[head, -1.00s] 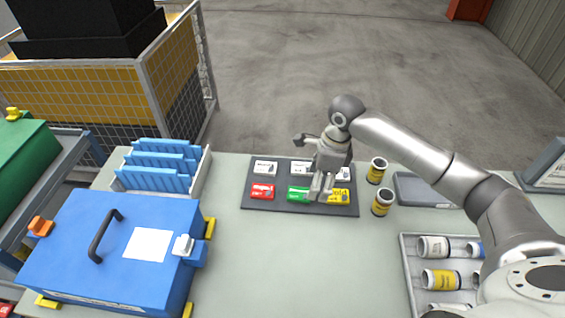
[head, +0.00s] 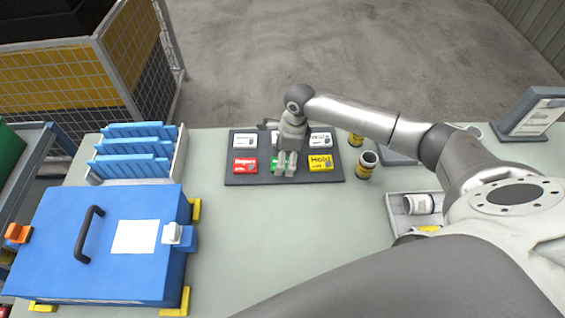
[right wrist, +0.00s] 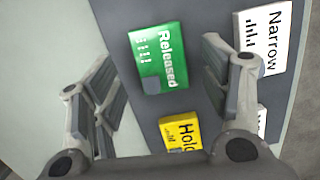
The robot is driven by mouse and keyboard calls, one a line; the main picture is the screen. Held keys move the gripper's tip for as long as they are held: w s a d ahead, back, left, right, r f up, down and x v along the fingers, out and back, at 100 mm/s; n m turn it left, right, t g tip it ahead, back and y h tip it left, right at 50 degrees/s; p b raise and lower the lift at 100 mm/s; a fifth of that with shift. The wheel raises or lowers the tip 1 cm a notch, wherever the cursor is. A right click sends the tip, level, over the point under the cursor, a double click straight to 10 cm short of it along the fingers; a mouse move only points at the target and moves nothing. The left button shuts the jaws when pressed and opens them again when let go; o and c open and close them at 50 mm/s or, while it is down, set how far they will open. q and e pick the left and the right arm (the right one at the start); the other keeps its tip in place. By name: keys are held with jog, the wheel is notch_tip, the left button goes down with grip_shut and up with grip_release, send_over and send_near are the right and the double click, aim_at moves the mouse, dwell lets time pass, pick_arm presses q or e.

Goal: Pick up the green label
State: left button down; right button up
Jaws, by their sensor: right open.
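The green label (right wrist: 158,57), printed "Released", lies on the dark mat (head: 258,179). In the head view the green label (head: 274,163) is mostly hidden behind my right gripper (head: 285,173). My right gripper (right wrist: 165,90) is open, and in the right wrist view the green label shows between its two fingers, a little beyond them. Nothing is held. The red label (head: 245,166) is to the left of the green one and the yellow "Hold" label (head: 321,163) to the right. My left gripper is not in view.
White labels (head: 245,141) form the mat's back row. A blue case (head: 105,262) and a rack of blue dividers (head: 133,158) stand on the left. Yellow-banded jars (head: 367,165) stand right of the mat. The table front is clear.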

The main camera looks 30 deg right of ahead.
jog(key=shift+w+a+f, duration=0.1)
jog(key=shift+f, duration=0.85)
jog(key=shift+c, duration=0.2)
jog(key=c, duration=1)
jog(key=shift+r, duration=0.1)
